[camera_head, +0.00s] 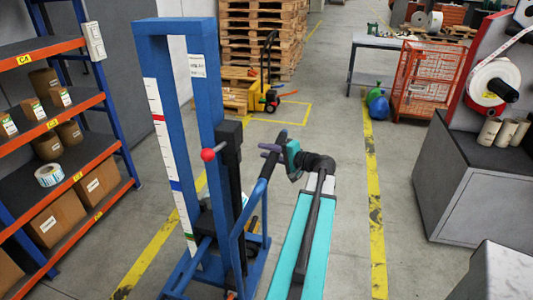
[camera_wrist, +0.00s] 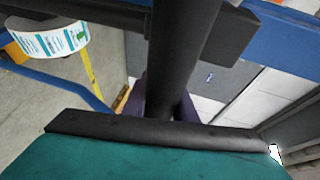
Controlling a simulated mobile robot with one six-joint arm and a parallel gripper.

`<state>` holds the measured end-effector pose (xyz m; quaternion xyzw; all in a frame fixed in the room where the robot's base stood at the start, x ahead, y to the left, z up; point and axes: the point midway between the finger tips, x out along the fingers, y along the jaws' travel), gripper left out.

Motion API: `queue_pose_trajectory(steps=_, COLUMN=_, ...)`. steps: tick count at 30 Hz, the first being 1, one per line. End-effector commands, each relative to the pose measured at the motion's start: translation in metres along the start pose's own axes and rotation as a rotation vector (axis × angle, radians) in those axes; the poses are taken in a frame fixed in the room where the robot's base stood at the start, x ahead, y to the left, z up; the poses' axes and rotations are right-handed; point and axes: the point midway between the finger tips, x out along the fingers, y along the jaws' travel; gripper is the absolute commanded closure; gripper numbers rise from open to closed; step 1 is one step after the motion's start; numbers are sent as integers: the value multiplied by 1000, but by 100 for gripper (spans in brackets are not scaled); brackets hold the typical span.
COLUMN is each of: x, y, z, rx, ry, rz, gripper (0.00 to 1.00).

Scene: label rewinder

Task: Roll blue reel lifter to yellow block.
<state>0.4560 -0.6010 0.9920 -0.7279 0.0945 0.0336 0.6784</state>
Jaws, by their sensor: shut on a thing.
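The blue reel lifter (camera_head: 207,100) stands upright in the middle of the head view. It has a tall blue mast, a white scale strip, a red ball knob and a black-gripped push handle. My gripper (camera_head: 270,150) is at the top of this handle, with purple fingers. In the wrist view, my gripper (camera_wrist: 165,108) is shut around the dark handle bar (camera_wrist: 178,50). The lifter's far base is partly hidden by its frame and my arm. I cannot clearly make out a yellow block; a yellow pallet truck (camera_head: 252,92) stands beyond the lifter.
An orange-and-blue shelf (camera_head: 62,92) with boxes and rolls stands at left. A grey machine cabinet (camera_head: 450,190) stands at right. Yellow floor lines (camera_head: 372,190) flank the lifter. Stacked pallets (camera_head: 262,35) and an orange cage (camera_head: 418,80) stand farther back. Floor ahead is mostly clear.

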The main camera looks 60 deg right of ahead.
Motion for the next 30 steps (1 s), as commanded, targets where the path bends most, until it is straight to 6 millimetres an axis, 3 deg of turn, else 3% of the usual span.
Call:
queue_pose_trajectory(steps=9, x=16, y=-3, z=7, rx=-1, ry=-5, rz=-4, gripper=100)
queue_pose_trajectory(steps=22, x=18, y=-5, z=9, rx=1, ry=-7, rz=-4, gripper=100)
queue_pose_trajectory(steps=23, x=18, y=-5, z=9, rx=1, ry=-7, rz=-4, gripper=70)
queue_pose_trajectory(steps=24, x=18, y=-5, z=9, rx=1, ry=-6, rz=-4, gripper=63)
queue_pose_trajectory(steps=26, x=18, y=-5, z=8, rx=1, ry=-5, rz=-3, gripper=57)
queue_pose_trajectory(steps=30, x=17, y=-4, z=7, rx=0, ry=-3, rz=-2, gripper=57)
